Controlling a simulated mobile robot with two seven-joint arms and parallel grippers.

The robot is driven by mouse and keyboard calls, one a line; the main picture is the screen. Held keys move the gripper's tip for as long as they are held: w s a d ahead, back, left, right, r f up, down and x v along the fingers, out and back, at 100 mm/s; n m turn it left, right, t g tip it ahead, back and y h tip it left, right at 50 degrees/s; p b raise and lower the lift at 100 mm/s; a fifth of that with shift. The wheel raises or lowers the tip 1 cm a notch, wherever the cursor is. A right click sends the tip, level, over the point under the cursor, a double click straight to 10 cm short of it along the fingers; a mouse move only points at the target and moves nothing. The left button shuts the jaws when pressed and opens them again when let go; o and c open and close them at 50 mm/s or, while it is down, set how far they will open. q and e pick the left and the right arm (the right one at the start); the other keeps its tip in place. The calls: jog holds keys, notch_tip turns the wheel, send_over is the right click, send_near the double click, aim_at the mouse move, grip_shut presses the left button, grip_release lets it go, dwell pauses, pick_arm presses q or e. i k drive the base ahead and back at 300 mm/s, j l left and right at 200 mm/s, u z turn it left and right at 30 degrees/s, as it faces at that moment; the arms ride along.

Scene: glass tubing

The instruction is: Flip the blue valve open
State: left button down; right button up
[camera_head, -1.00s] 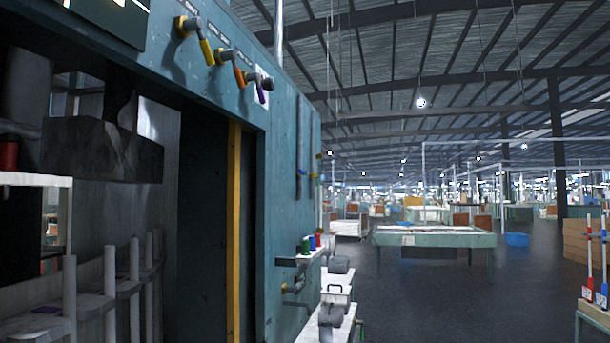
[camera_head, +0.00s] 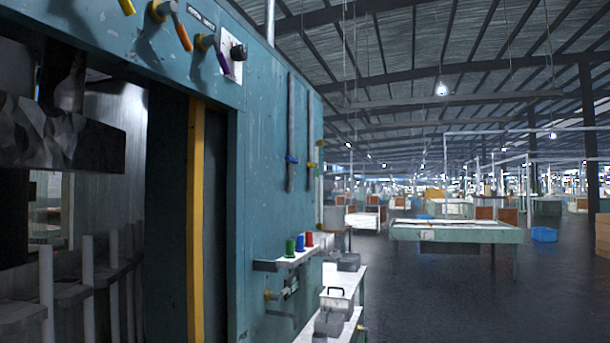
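A small blue valve handle (camera_head: 291,159) is on a grey vertical pipe (camera_head: 290,120) on the teal machine's side wall, in the middle of the head view. It looks small, and I cannot tell whether it is open or shut. A second pipe to its right carries a yellow handle (camera_head: 311,165). Neither of my grippers is in view.
The teal machine wall (camera_head: 258,200) fills the left, with yellow, orange and purple levers (camera_head: 224,63) near its top. A small shelf (camera_head: 290,260) holds green, blue and red spools. A table (camera_head: 455,231) stands further back.

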aim_at(295, 161)
jog(key=i+l, duration=0.5)
jog(key=i+l+u, duration=0.1)
jog(key=i+l, duration=0.85)
jog(key=l, duration=0.25)
jog(key=i+l+u, duration=0.1)
jog(key=i+l, duration=0.4)
jog(key=l, duration=0.1)
